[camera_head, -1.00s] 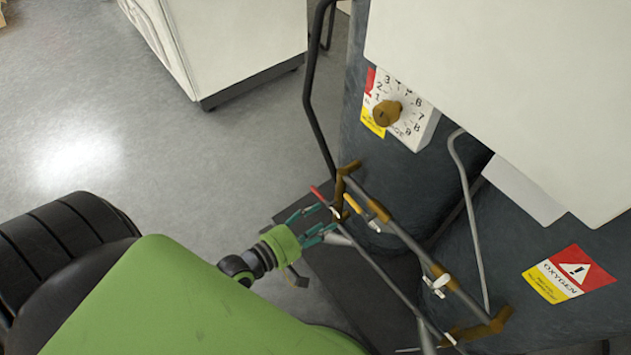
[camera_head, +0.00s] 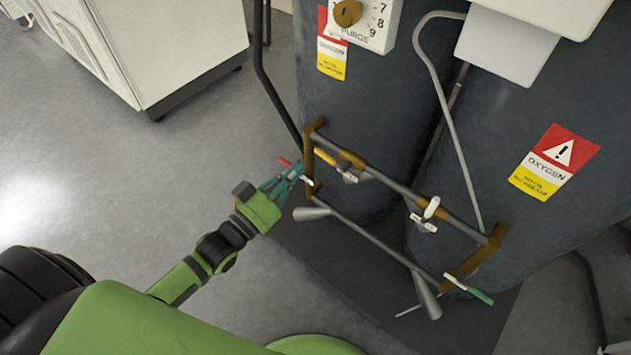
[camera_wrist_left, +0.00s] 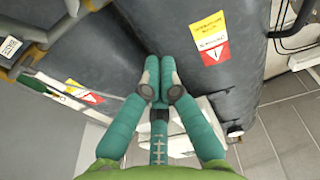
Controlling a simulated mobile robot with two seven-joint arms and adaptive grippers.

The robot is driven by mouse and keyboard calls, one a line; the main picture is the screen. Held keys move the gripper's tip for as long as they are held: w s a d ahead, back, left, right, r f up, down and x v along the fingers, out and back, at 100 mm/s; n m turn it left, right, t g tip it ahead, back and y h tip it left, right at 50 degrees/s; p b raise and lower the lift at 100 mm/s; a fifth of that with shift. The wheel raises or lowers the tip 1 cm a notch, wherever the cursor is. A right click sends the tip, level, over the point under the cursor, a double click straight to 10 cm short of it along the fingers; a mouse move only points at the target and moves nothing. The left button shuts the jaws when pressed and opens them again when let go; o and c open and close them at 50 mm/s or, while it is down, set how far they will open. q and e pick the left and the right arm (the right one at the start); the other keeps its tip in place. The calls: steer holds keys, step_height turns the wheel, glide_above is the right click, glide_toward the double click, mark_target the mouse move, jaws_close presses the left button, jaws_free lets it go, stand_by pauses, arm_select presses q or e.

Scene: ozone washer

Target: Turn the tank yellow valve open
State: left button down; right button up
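The yellow valve handle (camera_head: 325,157) sits at the upper left end of the pipe rack in front of the dark tanks (camera_head: 365,90). A red valve handle (camera_head: 284,161) sticks out just left of it. My left gripper (camera_head: 290,183) has teal fingers and is beside the red handle, a little left of and below the yellow one. Its fingers look apart, with nothing clearly held; contact with the red handle cannot be told. The left wrist view shows the fingers (camera_wrist_left: 158,90) before the tanks; the yellow handle cannot be made out there. My right gripper is not in view.
Brown brackets (camera_head: 470,268) and grey pipes (camera_head: 375,245) frame the rack. A white cabinet (camera_head: 165,50) stands at the back left. The grey floor (camera_head: 140,170) left of the rack is clear.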

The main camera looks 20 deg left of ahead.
arm_select(q)
steer(key=m, duration=0.1)
steer(key=r, duration=0.2)
glide_above(320, 154)
steer(key=d, duration=0.1)
steer(key=shift+s+d+f, duration=0.15)
steer(key=shift+s+d, duration=0.05)
steer(key=shift+s, duration=0.05)
steer(key=f, duration=0.2)
steer(key=f+b, duration=0.1)
steer(key=shift+s+a, duration=0.35)
steer(key=shift+s, duration=0.05)
steer(key=shift+s+a+f, duration=0.1)
steer(key=shift+f, duration=0.45)
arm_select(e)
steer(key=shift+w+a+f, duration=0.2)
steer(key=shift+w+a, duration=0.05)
